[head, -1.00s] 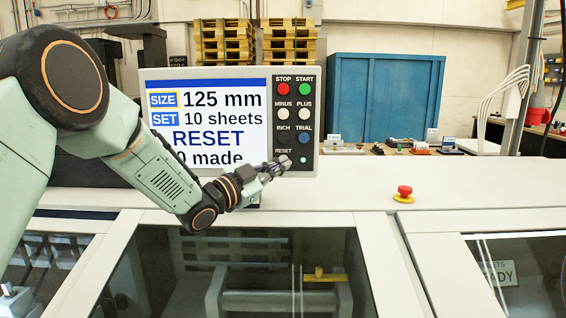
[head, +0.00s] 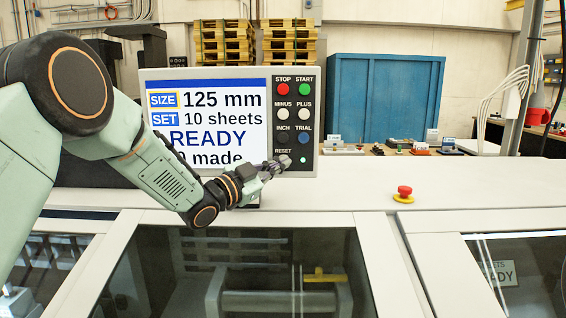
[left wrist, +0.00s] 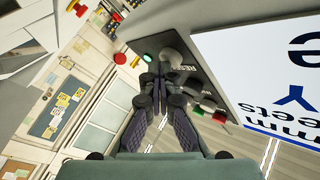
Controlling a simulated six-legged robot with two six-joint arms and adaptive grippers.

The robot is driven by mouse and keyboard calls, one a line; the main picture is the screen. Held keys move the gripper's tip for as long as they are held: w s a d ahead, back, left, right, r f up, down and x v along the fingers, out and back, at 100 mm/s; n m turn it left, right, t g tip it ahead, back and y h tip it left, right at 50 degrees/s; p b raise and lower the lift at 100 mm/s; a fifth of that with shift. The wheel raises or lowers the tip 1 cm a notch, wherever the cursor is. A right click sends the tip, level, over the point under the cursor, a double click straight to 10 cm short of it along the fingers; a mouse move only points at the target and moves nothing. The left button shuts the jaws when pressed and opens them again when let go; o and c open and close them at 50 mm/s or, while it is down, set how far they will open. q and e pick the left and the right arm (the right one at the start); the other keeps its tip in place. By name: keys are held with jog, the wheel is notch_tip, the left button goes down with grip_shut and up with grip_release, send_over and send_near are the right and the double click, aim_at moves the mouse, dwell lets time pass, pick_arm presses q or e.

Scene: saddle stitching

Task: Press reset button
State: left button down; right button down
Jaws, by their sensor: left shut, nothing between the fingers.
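The control panel (head: 312,140) carries a screen (head: 208,100) that reads 125 mm, 10 sheets, READY and "0 made", partly covered by my arm. The RESET label (head: 283,151) is at the panel's lower left column of buttons. In the left wrist view, the closed fingertips (left wrist: 158,84) are close to the panel face by the RESET lettering. My right gripper is not in view.
A small green light (head: 303,160) glows right of the fingertips. Stop (head: 282,89), start (head: 305,89), inch (head: 282,137) and trial (head: 304,138) buttons sit above. A red emergency stop (head: 404,192) stands on the white machine top, which is otherwise clear nearby.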

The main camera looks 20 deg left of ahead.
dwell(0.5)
pick_arm(q)
jog(key=shift+s+d, duration=0.2)
jog(key=shift+s, duration=0.6)
jog(key=s, duration=0.1)
jog(key=s+d, duration=0.1)
jog(key=s, duration=0.2)
jog(key=shift+s+d, duration=0.25)
jog(key=shift+s, duration=0.15)
jog(key=shift+f, duration=0.1)
dwell(0.4)
